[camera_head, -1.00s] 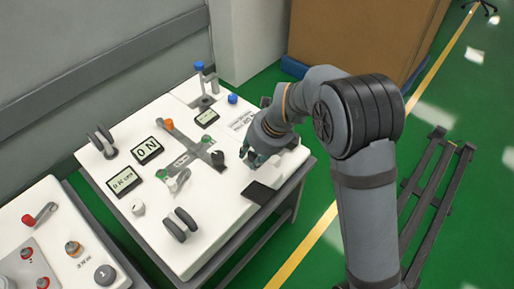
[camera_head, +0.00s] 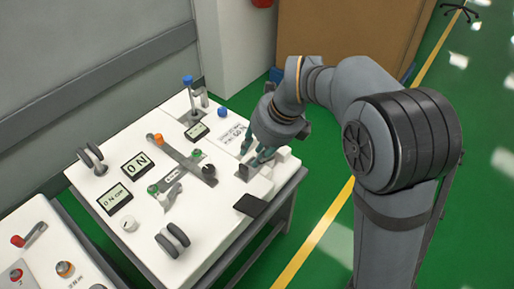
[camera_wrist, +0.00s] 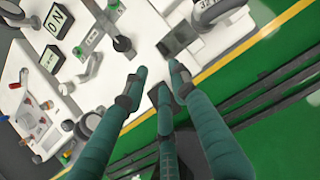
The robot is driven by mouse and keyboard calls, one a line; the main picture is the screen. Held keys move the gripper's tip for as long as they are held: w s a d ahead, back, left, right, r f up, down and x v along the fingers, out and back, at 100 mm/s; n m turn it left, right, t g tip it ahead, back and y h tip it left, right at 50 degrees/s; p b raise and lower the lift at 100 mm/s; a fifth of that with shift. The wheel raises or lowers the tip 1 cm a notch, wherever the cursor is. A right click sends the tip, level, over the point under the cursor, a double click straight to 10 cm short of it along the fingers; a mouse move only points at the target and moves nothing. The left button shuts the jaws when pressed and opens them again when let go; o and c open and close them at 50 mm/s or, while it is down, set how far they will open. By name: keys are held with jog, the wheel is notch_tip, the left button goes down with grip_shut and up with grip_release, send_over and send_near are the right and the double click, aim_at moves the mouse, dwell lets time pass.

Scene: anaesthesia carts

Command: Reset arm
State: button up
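My gripper (camera_head: 260,157) is over the right side of the white panel cart (camera_head: 213,238), beside a small grey block-like fixture. Its teal fingers point down and left. In the wrist view my gripper (camera_wrist: 160,77) shows its fingertips spread apart with nothing between them. Whether the fingertips touch the panel or fixture is hard to tell.
A second cart (camera_head: 62,240) stands at lower left. Green floor lies right, with a brown box (camera_head: 345,40) behind.

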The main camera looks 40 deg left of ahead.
aim_at(244, 167)
jog(key=shift+f, duration=0.1)
jog(key=x, duration=1.1)
jog(key=shift+a+f, duration=0.15)
jog(key=shift+f, duration=0.15)
jog(key=shift+w+f, duration=0.1)
jog(key=shift+w, duration=0.35)
jog(key=shift+a, duration=0.1)
